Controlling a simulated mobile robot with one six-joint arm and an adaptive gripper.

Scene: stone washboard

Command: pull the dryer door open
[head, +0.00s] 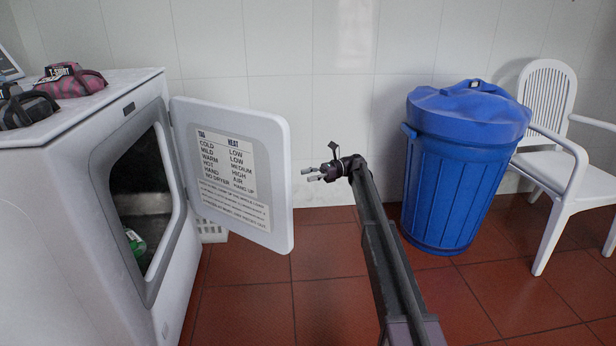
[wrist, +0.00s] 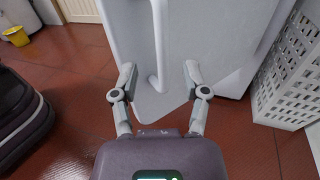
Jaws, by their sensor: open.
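The white dryer (head: 90,200) stands at the left in the head view. Its door (head: 240,170) is swung wide open, with the printed inner side facing me. The grey-rimmed opening shows a green item (head: 135,243) inside. My gripper (head: 309,174) is to the right of the door's free edge, apart from it in the picture. In the wrist view my gripper (wrist: 160,75) is open, its two fingers spread in front of a white panel (wrist: 215,35). A raised white ridge (wrist: 157,45) on it lies between the finger lines; whether they touch is unclear.
A blue lidded bin (head: 455,175) and a white chair (head: 560,150) stand to the right. Pink (head: 72,82) and dark bags lie on the dryer. A white basket (wrist: 292,75) is at the right in the wrist view, and a yellow bucket (wrist: 16,36) far left. Red floor tiles are clear in front.

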